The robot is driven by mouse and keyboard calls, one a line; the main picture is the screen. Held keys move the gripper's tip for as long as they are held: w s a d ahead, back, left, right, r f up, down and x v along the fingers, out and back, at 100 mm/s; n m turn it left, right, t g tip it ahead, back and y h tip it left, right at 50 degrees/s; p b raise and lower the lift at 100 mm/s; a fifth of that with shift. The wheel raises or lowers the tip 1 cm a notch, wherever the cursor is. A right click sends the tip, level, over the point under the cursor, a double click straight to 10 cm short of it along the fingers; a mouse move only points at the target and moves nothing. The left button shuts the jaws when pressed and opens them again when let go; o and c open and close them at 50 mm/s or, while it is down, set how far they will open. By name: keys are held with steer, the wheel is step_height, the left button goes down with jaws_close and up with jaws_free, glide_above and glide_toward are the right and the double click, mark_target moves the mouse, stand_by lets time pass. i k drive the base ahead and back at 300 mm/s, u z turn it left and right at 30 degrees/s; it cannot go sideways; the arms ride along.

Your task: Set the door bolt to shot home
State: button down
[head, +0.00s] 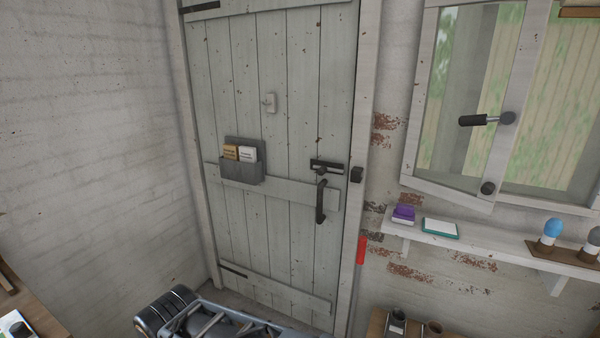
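The door bolt (326,165) is a small dark fitting near the right edge of the pale plank door (285,110), with a knob at its lower middle. Its dark keeper (356,174) is on the door frame just to the right. A pale gap shows between bolt and keeper, and I see no bar crossing it, though the fitting is small in view. The door stands closed in its frame. A grey part of my arm shows at the bottom edge, well below the bolt. My gripper cannot be made out.
A dark pull handle (320,201) hangs just below the bolt. A grey pocket (241,172) with cards and a small hook (268,102) are on the door. At right, a shelf (480,250) holds small items beneath a window (490,100) with a dark-handled latch. A red strip (361,249) is by the frame.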

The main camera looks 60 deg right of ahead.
mark_target(321, 170)
steer(key=u, duration=0.55)
steer(key=i, duration=0.95)
steer(key=z, duration=3.3)
steer(key=i, duration=0.5)
steer(key=k, duration=0.5)
steer(key=u, duration=1.05)
steer(key=i, duration=1.3)
steer(key=z, duration=0.85)
